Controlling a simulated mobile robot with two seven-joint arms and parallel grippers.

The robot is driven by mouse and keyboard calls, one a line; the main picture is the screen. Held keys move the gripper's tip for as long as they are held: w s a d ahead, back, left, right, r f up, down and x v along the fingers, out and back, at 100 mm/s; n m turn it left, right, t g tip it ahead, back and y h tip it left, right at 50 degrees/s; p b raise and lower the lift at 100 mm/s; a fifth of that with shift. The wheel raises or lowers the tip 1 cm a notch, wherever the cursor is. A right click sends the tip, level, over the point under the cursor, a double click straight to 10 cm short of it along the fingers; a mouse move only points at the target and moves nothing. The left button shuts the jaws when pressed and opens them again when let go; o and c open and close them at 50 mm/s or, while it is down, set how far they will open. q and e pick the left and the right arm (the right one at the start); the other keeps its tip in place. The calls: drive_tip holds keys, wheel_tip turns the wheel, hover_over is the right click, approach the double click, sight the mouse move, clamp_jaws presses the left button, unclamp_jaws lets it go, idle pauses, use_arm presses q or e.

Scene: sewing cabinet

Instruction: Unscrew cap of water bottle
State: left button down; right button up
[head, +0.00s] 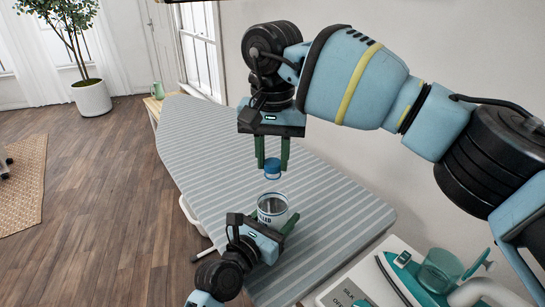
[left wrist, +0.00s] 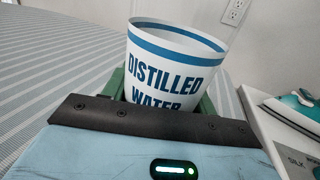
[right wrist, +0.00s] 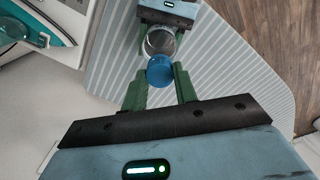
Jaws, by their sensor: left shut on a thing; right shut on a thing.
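The water bottle (head: 272,210) is a white cylinder with a blue band and the words "DISTILLED WATER", also large in the left wrist view (left wrist: 172,68). It stands upright, with a greyish, see-through top. My left gripper (head: 264,224) is shut around its sides, low on the body. The blue cap (head: 272,166) is between the fingertips of my right gripper (head: 272,171), which points down above the bottle. In the head view a gap shows between cap and bottle. In the right wrist view the cap (right wrist: 160,70) covers part of the bottle top (right wrist: 160,41).
The bottle is over a grey striped ironing board (head: 225,150), mostly bare. At the lower right, a white surface (head: 345,291) holds a teal iron (head: 404,262) and a clear teal container (head: 440,270). A wall runs behind the board. A green mug (head: 158,90) stands at the far end.

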sight(272, 162)
drive_tip(key=shift+r, duration=0.7)
drive_tip(key=shift+r, duration=0.25)
drive_tip(key=shift+r, duration=1.9)
use_arm(q)
drive_tip(key=shift+c, duration=1.9)
unclamp_jaws()
drive_tip(key=v, duration=1.2)
use_arm(e)
drive_tip(key=shift+r, duration=0.35)
